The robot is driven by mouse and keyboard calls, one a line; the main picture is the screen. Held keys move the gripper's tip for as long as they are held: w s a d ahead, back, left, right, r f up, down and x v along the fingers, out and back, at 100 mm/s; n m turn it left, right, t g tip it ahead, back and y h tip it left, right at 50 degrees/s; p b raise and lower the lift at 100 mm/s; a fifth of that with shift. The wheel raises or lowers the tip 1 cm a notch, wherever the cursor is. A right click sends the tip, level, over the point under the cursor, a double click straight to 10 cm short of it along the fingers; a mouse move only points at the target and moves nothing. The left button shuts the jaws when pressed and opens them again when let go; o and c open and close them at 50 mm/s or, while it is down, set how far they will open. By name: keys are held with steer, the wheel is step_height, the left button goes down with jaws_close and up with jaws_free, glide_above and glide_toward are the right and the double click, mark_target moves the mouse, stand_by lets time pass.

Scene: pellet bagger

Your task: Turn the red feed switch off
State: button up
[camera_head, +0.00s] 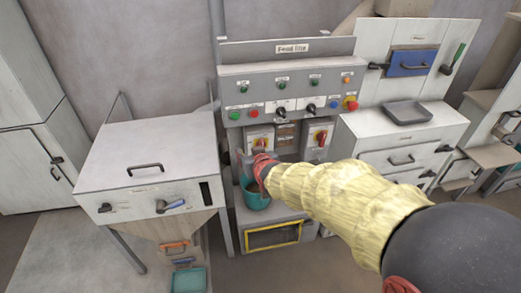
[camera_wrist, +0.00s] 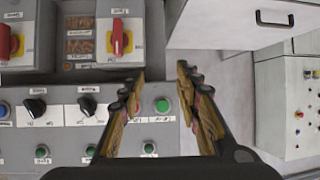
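Two red rotary switches on yellow plates sit on grey-white boxes below the button panel. The left one (camera_head: 262,142) is just above my gripper and the right one (camera_head: 320,137) is further right. The wrist view is turned round, so the left switch (camera_wrist: 122,40) is near its top middle and the right switch (camera_wrist: 4,42) at its left edge. Both handles look upright there. I cannot read which label marks the feed switch. My gripper (camera_wrist: 155,84) is open, with nothing between its fingers. In the head view its end (camera_head: 262,168) is low in front of the left box, partly hidden by my arm.
The panel (camera_head: 300,92) carries buttons, black knobs and a red emergency button (camera_head: 350,103). A teal bucket (camera_head: 256,198) stands below my gripper. A white bin (camera_head: 150,155) is at left; a drawer cabinet (camera_head: 400,125) with a grey tray (camera_head: 408,112) is at right.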

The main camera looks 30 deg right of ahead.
steer(key=w+d+f+m+t+h+p, duration=0.1)
steer(key=w+d+f+t+h+p, duration=0.15)
steer(key=d+f+t, duration=0.5)
steer(key=w+d+f+g+b, duration=0.2)
steer(key=w+f, duration=0.1)
steer(key=w, duration=0.3)
steer(key=shift+w+d+f, duration=0.3)
steer(key=shift+d, duration=0.1)
steer(key=shift+h, duration=0.25)
steer(key=shift+c, duration=0.6)
jaws_close()
